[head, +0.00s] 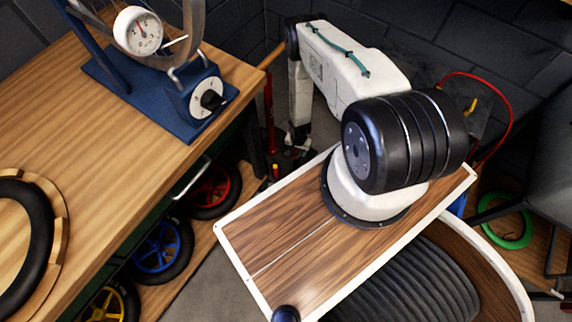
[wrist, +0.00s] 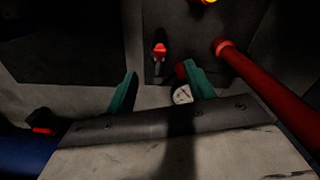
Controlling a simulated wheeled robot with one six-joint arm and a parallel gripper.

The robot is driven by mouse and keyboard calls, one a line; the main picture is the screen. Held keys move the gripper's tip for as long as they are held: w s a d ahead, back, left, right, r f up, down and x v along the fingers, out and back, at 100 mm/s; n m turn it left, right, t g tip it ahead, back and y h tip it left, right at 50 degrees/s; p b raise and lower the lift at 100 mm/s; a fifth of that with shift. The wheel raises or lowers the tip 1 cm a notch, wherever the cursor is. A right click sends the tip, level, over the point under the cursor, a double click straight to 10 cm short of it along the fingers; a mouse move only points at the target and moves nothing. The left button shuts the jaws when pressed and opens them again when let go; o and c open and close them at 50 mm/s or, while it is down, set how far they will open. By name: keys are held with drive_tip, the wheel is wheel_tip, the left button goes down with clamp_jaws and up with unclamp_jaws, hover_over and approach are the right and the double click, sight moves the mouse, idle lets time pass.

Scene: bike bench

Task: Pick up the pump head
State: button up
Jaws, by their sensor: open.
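A small dark piece with a red top, which looks like the pump head (wrist: 160,52), shows in the wrist view just beyond and between my fingertips. My gripper (wrist: 159,72) is open, its two green fingers apart, with nothing visible held between them. A red tube (wrist: 265,85), likely the pump barrel, runs diagonally to the right of the fingers. A small white gauge (wrist: 183,95) shows beside the right finger, partly covered by it. In the head view my arm reaches down behind the bench end, near an upright red tube (head: 269,115); the pump head is not clear there.
The wooden bench (head: 60,120) carries a blue wheel stand (head: 150,85) and a tyre (head: 30,235). Small wheels (head: 160,250) sit on the shelf below. A red hose (head: 508,105) and a green ring (head: 508,228) are at the right. A dark wall stands close behind my arm.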

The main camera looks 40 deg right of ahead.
sight(297, 157)
drive_tip(key=f, duration=0.2)
drive_tip(key=shift+s+f, duration=0.2)
drive_tip(key=shift+f, duration=0.2)
drive_tip(key=shift+w+f, duration=0.1)
drive_tip(key=shift+f, duration=2.45)
drive_tip(key=shift+d, duration=0.1)
drive_tip(key=c, duration=1.2)
